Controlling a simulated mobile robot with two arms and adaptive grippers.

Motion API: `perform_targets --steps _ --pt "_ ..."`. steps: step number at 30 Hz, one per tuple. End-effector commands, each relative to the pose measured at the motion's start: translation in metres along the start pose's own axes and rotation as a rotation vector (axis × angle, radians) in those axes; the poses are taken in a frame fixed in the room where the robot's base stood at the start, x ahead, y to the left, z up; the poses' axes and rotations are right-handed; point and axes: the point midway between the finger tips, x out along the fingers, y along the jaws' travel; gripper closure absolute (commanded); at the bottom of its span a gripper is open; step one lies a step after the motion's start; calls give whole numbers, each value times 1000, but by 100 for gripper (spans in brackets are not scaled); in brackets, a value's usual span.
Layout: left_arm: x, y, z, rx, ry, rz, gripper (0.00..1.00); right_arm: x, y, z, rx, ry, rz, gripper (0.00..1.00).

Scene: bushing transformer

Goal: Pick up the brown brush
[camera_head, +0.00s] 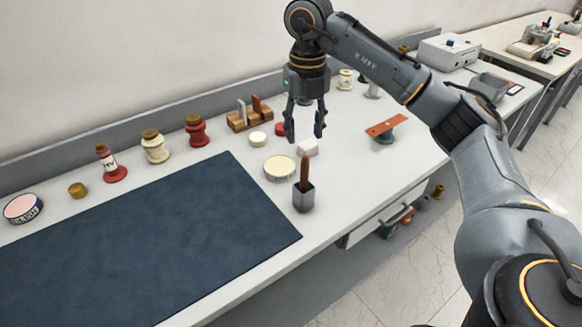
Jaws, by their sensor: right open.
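A brown handle (305,170), which looks like the brown brush, stands upright in a small grey square cup (304,198) on the white bench. Its lower end is hidden inside the cup. My right gripper (305,136) points down with its two fingers apart. It appears just above the handle's top in the picture, empty and not touching it. How far it is from the handle in depth is hard to tell. My left gripper is not in view.
A dark blue mat (150,245) covers the bench's left front. A wooden rack (250,119) and several bushings stand behind. An orange-brown plate (386,126) is to the right.

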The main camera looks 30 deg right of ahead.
Motion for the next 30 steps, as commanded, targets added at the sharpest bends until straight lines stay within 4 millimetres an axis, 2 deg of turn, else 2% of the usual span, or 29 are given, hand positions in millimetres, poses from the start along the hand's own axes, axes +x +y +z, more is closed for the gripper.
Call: perform_targets --steps 2,5,7,12,15,19,22,26,30 --pt "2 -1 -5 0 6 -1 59 5 -2 0 4 3 -6 55" --pt "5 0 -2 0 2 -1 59 20 -2 -1 3 6 -7 55" --pt "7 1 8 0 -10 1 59 34 -2 -1 4 7 -6 55" --pt "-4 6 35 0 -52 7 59 62 -3 -1 5 6 -7 55" --pt "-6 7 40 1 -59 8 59 76 -3 0 4 3 -6 55" --pt "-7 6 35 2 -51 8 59 85 -3 0 3 2 -5 55" --pt "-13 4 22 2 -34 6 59 92 -4 0 4 5 -7 55" --pt "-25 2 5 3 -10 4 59 110 -5 1 5 6 -7 55" --pt "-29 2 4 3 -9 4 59 130 -5 1 3 4 -6 55"
